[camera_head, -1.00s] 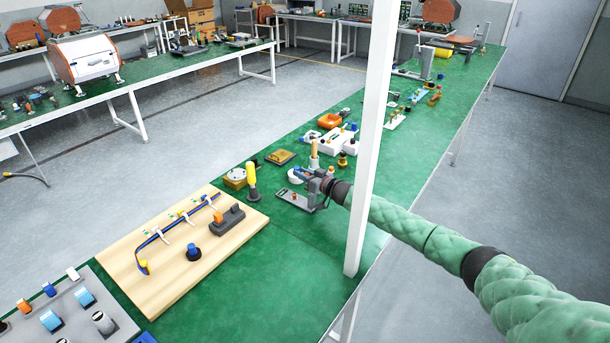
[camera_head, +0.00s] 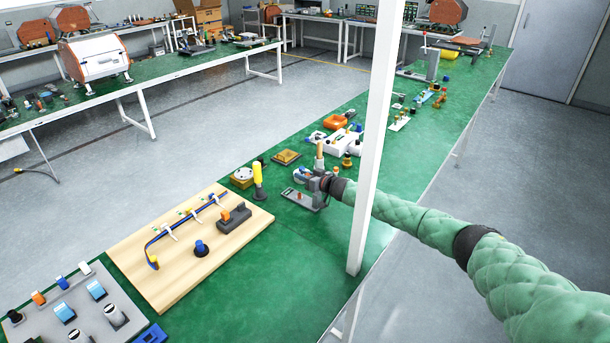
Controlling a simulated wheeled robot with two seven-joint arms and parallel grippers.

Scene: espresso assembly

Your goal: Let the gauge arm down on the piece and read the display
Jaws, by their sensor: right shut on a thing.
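The gauge (camera_head: 303,202) is a small grey stand with a flat base on the green bench, just beyond the wooden board. My right gripper (camera_head: 317,184) is at the upper part of this stand and is shut on what looks like the gauge arm. The gripper and arm cover much of it. A small blue and white part shows beside the fingers. The piece under the arm and the display reading are too small to make out. My left gripper is not in view.
A white post (camera_head: 372,150) stands close to my right arm. The wooden board (camera_head: 165,285) with a blue cable and a yellow-handled tool (camera_head: 258,181) are to the left. A wooden-handled tool (camera_head: 319,156) and a white device (camera_head: 340,143) stand behind. Bare green bench lies in front.

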